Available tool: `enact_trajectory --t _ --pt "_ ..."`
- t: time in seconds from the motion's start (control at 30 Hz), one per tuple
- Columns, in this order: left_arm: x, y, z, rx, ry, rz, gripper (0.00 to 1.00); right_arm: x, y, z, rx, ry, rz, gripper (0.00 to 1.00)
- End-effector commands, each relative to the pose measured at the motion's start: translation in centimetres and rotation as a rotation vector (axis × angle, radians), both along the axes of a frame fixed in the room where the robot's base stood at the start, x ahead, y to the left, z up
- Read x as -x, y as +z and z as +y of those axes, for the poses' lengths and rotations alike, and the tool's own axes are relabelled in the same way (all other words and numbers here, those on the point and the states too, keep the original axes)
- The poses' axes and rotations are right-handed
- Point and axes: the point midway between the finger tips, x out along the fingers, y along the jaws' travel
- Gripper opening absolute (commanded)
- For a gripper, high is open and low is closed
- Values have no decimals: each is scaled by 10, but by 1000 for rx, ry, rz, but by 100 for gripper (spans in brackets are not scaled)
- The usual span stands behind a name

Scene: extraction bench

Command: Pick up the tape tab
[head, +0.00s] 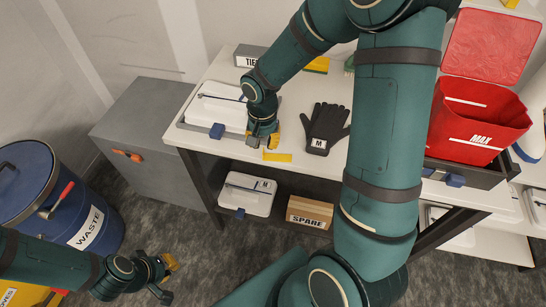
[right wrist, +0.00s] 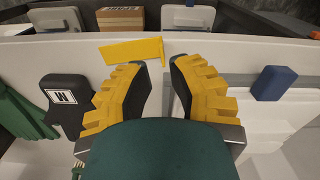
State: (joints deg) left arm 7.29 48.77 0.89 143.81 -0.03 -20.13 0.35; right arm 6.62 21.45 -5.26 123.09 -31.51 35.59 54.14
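The tape tab (head: 277,157) is a flat yellow strip at the front edge of the white bench. In the right wrist view the tape tab (right wrist: 130,50) lies just beyond my fingertips, its right end in line with the gap. My right gripper (head: 262,142) is just behind the tab over the bench, pointing down. The right wrist view shows the right gripper (right wrist: 162,72) with its yellow fingers apart and nothing between them. Whether a fingertip touches the tab I cannot tell. My left gripper (head: 170,279) is open and empty, low over the floor.
A black glove (head: 325,125) marked M lies right of the tab. A white tray (head: 215,110) with a blue clip is left of my right gripper. A red MAX bin (head: 478,115) stands further right. The shelf below holds a SPARE box (head: 310,211) and a white case (head: 246,195).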

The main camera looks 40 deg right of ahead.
Motion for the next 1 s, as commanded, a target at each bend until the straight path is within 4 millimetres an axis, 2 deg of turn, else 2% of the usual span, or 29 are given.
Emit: enact_trajectory --t 0.17,0.5,0.73,0.77,0.8,0.87,1.0 --pt "1 -2 0 0 -2 2 0 0 -9 0 1 0 2 18" --pt "2 -13 0 1 -4 4 0 -1 -53 3 0 1 3 18" --pt "1 -12 0 1 -5 3 0 -1 -54 3 0 0 0 18" --pt "1 -12 0 1 -5 3 0 -1 -54 3 0 0 0 22" --pt "1 -12 0 1 -4 3 0 -1 -54 3 0 0 0 11" --pt "1 -12 0 1 -4 3 0 -1 -54 3 0 0 0 0" --pt "1 -12 0 1 -4 3 0 -1 -54 3 0 0 0 0"
